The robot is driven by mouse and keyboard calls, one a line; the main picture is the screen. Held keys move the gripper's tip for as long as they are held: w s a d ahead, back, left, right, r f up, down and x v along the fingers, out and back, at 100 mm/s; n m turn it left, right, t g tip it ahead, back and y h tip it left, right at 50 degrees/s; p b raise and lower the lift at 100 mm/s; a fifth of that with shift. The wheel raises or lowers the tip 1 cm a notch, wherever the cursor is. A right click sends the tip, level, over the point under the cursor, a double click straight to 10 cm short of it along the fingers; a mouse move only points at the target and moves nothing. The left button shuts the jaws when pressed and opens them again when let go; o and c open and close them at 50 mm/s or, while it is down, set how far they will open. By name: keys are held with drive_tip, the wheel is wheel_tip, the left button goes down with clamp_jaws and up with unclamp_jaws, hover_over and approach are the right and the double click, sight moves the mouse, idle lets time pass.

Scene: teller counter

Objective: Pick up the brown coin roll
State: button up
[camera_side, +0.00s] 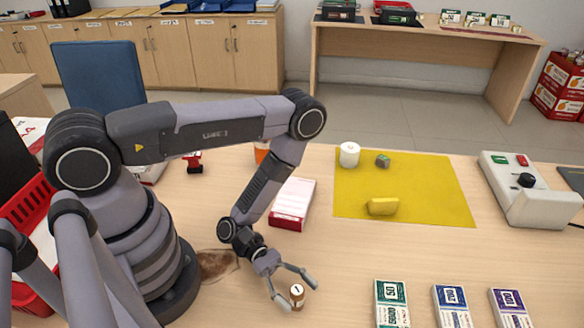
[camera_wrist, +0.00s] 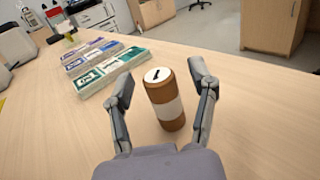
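The brown coin roll (camera_side: 297,297) stands upright on the wooden counter near the front edge of the side view. It has a white band and a pale top with a dark mark. In the wrist view the brown coin roll (camera_wrist: 165,98) stands between the two fingers of my gripper (camera_wrist: 160,85). My gripper (camera_side: 294,293) is open around the roll, low over the counter. A gap shows on each side of the roll in the wrist view, so the fingers look apart from it.
Several banknote bundles (camera_side: 392,304) lie to the right. A yellow mat (camera_side: 440,190) holds a white roll (camera_side: 349,154), a small grey-green block (camera_side: 383,161) and a yellow object (camera_side: 383,206). A red-and-white box (camera_side: 293,203) lies behind my gripper. A grey device (camera_side: 528,188) sits far right.

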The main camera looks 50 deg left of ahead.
clamp_jaws()
drive_tip(key=shift+r, duration=0.1)
